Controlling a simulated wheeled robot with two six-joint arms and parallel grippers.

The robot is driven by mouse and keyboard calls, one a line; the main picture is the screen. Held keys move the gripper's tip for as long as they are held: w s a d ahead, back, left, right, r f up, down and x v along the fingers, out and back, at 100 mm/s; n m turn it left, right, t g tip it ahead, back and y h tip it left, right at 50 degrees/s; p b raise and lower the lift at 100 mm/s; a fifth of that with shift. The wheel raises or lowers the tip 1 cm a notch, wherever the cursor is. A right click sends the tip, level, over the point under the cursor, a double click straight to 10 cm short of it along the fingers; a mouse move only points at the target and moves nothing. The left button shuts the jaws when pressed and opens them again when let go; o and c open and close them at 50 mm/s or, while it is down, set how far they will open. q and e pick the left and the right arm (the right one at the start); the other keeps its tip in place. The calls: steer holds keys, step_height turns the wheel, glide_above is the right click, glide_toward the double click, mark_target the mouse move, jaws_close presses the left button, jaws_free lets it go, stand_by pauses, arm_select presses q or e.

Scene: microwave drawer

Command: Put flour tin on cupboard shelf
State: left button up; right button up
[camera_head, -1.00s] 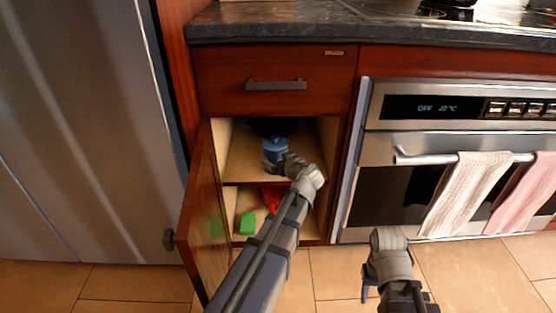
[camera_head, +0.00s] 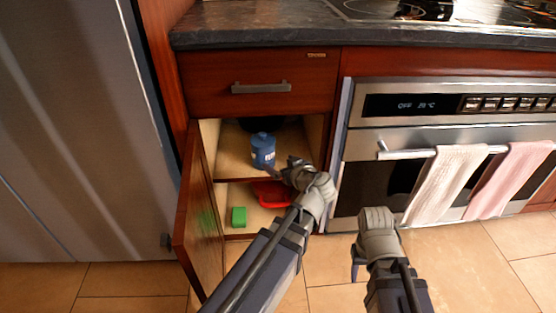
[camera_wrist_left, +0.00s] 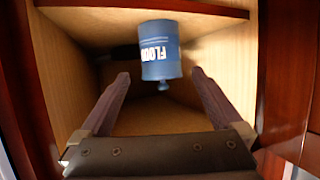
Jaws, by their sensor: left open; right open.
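The blue flour tin (camera_head: 263,151) stands upright on the upper cupboard shelf (camera_head: 235,164), near its front. In the left wrist view the flour tin (camera_wrist_left: 160,52) and its lettering appear upside down. My left gripper (camera_head: 287,170) is open and empty, in front of and to the right of the tin in the head view. In the left wrist view the open fingers of the left gripper (camera_wrist_left: 156,95) point toward the tin, with a gap visible. My right gripper (camera_head: 358,262) is low before the oven; its fingers are mostly hidden.
The cupboard door (camera_head: 200,215) is open to the left. A green block (camera_head: 238,217) and a red container (camera_head: 272,193) lie in the lower compartment. A dark bowl-like object (camera_head: 262,125) is behind the tin. The oven (camera_head: 390,185) with hanging towels stands to the right.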

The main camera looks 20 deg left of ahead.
arm_select(q)
steer(key=s+d+f+m+g+h, duration=0.4)
steer(key=s+d+f+m, duration=0.2)
steer(key=s+d, duration=0.3)
steer(key=s+d+f+m+g+h, duration=0.4)
steer(key=s+d+f+m, duration=0.3)
steer(key=s+d, duration=0.2)
steer(key=shift+s+d+f+g+h, duration=0.25)
steer(key=shift+s+d+g+h, duration=0.15)
steer(key=shift+s+g, duration=0.25)
